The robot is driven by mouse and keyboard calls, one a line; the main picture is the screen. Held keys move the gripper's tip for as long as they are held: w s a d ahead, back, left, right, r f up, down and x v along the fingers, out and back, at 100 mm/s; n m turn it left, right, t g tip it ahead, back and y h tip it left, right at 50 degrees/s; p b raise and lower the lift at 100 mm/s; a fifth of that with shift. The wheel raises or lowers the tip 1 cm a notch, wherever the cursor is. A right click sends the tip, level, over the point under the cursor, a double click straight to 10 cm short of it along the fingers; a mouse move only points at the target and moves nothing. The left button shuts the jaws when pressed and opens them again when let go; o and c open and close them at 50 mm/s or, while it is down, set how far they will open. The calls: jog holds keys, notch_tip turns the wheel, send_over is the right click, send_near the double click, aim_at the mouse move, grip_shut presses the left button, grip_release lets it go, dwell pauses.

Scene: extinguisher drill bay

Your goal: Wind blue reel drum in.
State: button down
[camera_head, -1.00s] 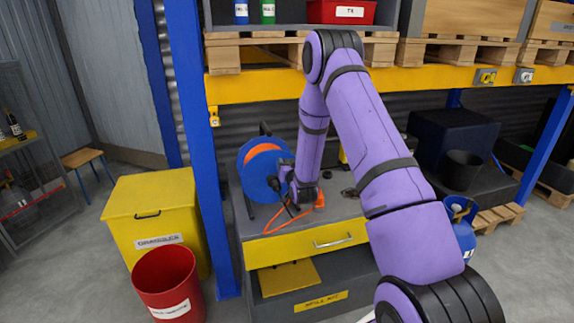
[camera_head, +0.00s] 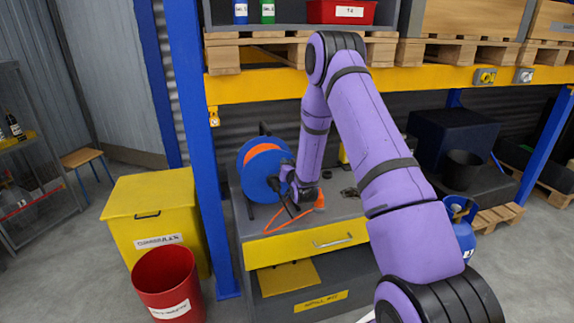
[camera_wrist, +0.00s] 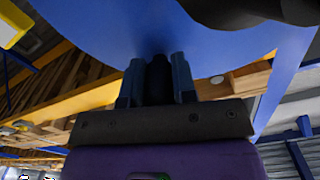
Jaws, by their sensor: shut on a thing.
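The blue reel drum (camera_head: 257,178) stands upright on the grey workbench (camera_head: 327,212), with orange cable wound between its blue discs. Loose orange cable (camera_head: 284,222) runs from it over the bench top to an orange end piece. My gripper (camera_head: 279,184) is at the lower right of the drum's face. In the wrist view my gripper (camera_wrist: 158,80) is shut on a dark crank handle (camera_wrist: 158,75), with the blue disc (camera_wrist: 150,25) filling the space just beyond. In the head view the gripper and wrist hide the handle.
A yellow bin (camera_head: 155,215) and a red bucket (camera_head: 167,285) stand left of the bench. A blue rack post (camera_head: 190,140) rises just left of the reel. A yellow shelf beam (camera_head: 270,88) with pallets crosses above. Small dark items (camera_head: 350,192) lie on the bench at right.

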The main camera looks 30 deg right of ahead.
jog(key=f+m, duration=0.4)
jog(key=m, duration=0.1)
jog(key=d+f+m, duration=0.1)
jog(key=f+m, duration=0.3)
jog(key=m, duration=0.2)
jog(key=d+f+m, duration=0.1)
jog(key=f+m, duration=0.2)
jog(key=m, duration=0.3)
jog(key=shift+s+d+f, duration=0.1)
jog(key=shift+s+f, duration=0.25)
jog(key=shift+f, duration=0.05)
jog(key=shift+w+a+f+m, duration=0.2)
jog(key=shift+a+f+m, duration=0.4)
jog(key=shift+m, duration=0.6)
jog(key=c, duration=0.9)
grip_release()
jog(key=shift+s, duration=0.1)
